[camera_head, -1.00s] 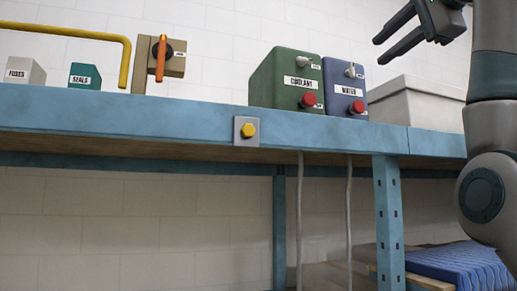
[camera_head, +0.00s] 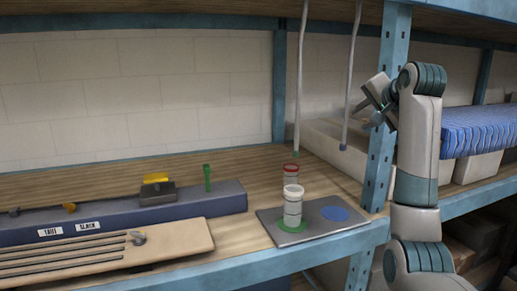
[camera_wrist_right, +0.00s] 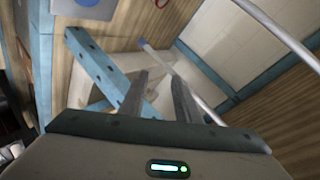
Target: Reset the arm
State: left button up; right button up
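My right gripper (camera_head: 368,98) is in front of the blue shelf post (camera_head: 386,150), below the upper shelf. Its arm rises at the right of the head view. In the right wrist view its two fingers (camera_wrist_right: 160,78) stand apart with nothing between them. A pale hose (camera_wrist_right: 280,35) and the blue post (camera_wrist_right: 100,70) show beyond the fingers. My left gripper is in neither view.
Two hoses hang down, green-tipped (camera_head: 299,90) and blue-tipped (camera_head: 353,70). A blue rail (camera_head: 220,203) and slatted board (camera_head: 170,243) lie left.

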jog(key=s+a+f+n+g+h, duration=0.15)
jog(key=s+f, duration=0.35)
jog(key=f, duration=1.3)
jog(key=s+f+n+g+y, duration=0.1)
jog(key=s+f+n+g, duration=0.2)
jog(key=f, duration=1.5)
jog(key=s+a+f+n+g, duration=0.1)
jog(key=s+a+f+n, duration=0.15)
jog(key=s+f, duration=1.55)
jog(key=s+a+f+n+g, duration=0.1)
jog(key=s+f+n+g, duration=0.3)
jog(key=s, duration=1.2)
jog(key=s+a+f+n+t, duration=0.15)
jog(key=s+f, duration=0.35)
jog(key=s, duration=1)
jog(key=s+a+f+x, duration=0.1)
jog(key=s+x, duration=0.1)
jog(key=x, duration=0.9)
jog(key=s+a+x, duration=0.1)
jog(key=x, duration=0.9)
jog(key=s+f+t, duration=0.1)
jog(key=s+f, duration=0.1)
jog(key=f, duration=0.6)
jog(key=s+a+f+t+y, duration=0.1)
jog(key=s+f, duration=0.2)
jog(key=f, duration=0.5)
jog(key=shift+s+a+f+n, duration=0.2)
jog(key=shift+a+f+n, duration=0.1)
jog(key=shift+f+n, duration=0.05)
